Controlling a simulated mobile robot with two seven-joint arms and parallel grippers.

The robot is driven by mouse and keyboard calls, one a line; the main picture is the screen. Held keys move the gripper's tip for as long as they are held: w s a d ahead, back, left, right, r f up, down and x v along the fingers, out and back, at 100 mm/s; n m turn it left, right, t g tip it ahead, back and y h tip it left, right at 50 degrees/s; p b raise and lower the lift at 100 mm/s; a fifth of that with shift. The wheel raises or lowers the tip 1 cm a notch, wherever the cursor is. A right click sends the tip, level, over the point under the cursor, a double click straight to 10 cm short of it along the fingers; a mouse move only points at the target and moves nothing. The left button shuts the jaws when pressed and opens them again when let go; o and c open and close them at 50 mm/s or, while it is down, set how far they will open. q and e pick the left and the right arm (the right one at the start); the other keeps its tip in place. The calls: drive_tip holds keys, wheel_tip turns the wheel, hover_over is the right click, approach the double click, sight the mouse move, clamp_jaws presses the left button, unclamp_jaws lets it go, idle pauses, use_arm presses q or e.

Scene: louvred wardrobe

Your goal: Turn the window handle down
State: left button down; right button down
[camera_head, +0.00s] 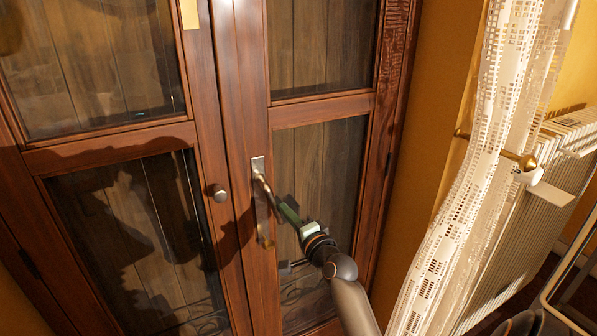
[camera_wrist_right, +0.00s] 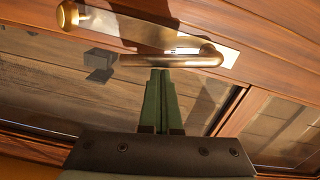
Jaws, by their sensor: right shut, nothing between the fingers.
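The handle (camera_head: 265,185) is a metal lever on a long upright plate on the right-hand glazed door. The lever leaves the plate's upper end and slants down to the right in the head view. In the right wrist view the brass lever (camera_wrist_right: 175,60) crosses just beyond my fingertips. My right gripper (camera_head: 284,208), with green fingers, is shut and empty at the lever's lower part; it also shows in the wrist view (camera_wrist_right: 160,72). The tips are touching or very close to the lever; I cannot tell which. My left gripper is not in view.
A round knob (camera_head: 219,193) sits on the left door (camera_head: 110,135). A brass knob (camera_wrist_right: 67,15) is at the plate's lower end. A white lace curtain (camera_head: 470,170) and a radiator (camera_head: 520,220) stand to the right, past a yellow wall (camera_head: 430,110).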

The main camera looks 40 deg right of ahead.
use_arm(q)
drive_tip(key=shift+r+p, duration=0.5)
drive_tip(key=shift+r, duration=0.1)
use_arm(e)
drive_tip(key=shift+w+a+f+m, duration=0.1)
drive_tip(key=shift+a+f+m, duration=0.1)
drive_tip(key=shift+a+m, duration=0.35)
drive_tip(key=shift+w+a+f+m, duration=0.15)
drive_tip(key=shift+a+m, duration=0.15)
drive_tip(key=shift+m, duration=0.45)
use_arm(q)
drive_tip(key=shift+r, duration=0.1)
